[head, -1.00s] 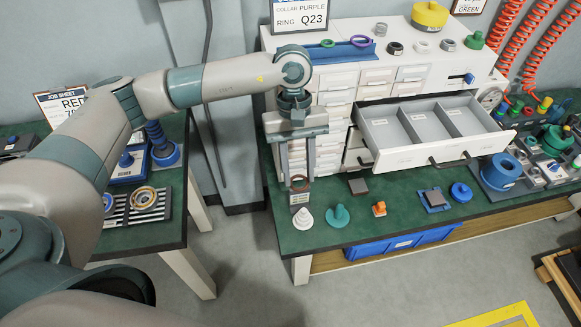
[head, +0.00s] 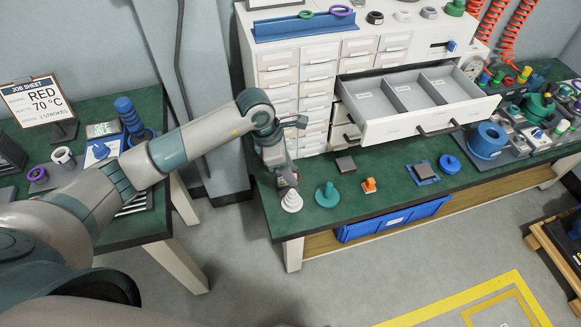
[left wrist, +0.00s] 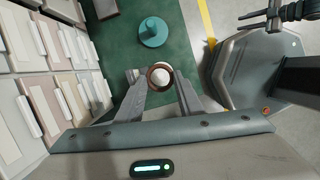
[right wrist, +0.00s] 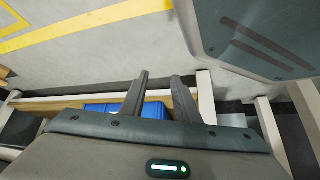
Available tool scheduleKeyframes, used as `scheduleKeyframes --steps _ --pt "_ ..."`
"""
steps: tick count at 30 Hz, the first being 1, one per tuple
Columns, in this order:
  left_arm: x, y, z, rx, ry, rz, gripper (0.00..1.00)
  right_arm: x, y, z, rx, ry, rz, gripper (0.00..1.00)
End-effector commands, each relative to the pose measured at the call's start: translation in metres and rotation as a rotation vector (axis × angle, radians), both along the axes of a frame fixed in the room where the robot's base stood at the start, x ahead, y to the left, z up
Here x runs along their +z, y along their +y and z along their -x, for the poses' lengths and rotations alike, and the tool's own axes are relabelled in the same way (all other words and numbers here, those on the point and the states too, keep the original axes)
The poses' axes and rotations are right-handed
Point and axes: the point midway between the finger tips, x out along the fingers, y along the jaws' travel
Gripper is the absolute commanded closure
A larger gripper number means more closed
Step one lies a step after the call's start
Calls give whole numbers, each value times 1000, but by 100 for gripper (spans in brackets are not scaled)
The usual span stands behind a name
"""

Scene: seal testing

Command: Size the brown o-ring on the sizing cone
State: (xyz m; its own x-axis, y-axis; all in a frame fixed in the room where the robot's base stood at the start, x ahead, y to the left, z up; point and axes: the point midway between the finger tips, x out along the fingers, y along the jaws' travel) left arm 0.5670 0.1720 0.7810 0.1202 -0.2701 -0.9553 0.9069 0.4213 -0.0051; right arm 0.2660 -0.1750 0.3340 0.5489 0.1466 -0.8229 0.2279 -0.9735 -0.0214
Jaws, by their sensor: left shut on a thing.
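My left gripper (head: 287,180) is pointed down right over the white sizing cone (head: 291,202), near the bench's front left corner. In the left wrist view its two fingers (left wrist: 160,80) are shut on the brown o-ring (left wrist: 160,70), one on each side. The cone's white top (left wrist: 161,77) shows inside the ring, so the two look lined up. I cannot tell whether the ring touches the cone. In the head view the ring is mostly hidden by the fingers. My right gripper (right wrist: 160,80) is open and empty, away from the bench top.
A teal cone-like piece (head: 327,195) stands just right of the sizing cone. An orange piece (head: 369,185) and a dark square block (head: 345,164) lie farther right. An open grey drawer (head: 415,105) juts out above the bench. A drawer cabinet (head: 305,90) stands behind.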

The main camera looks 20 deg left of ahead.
Motion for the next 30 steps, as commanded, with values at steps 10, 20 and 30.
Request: scheduleKeyframes --steps 10,20,30 --pt "-3 1 -1 31 1 0 87 2 1 -4 0 -9 -2 71" --pt "-7 1 0 29 1 0 87 1 1 -5 0 -14 -3 71" --pt "-23 1 -1 29 1 0 87 12 9 -29 1 -79 -22 71"
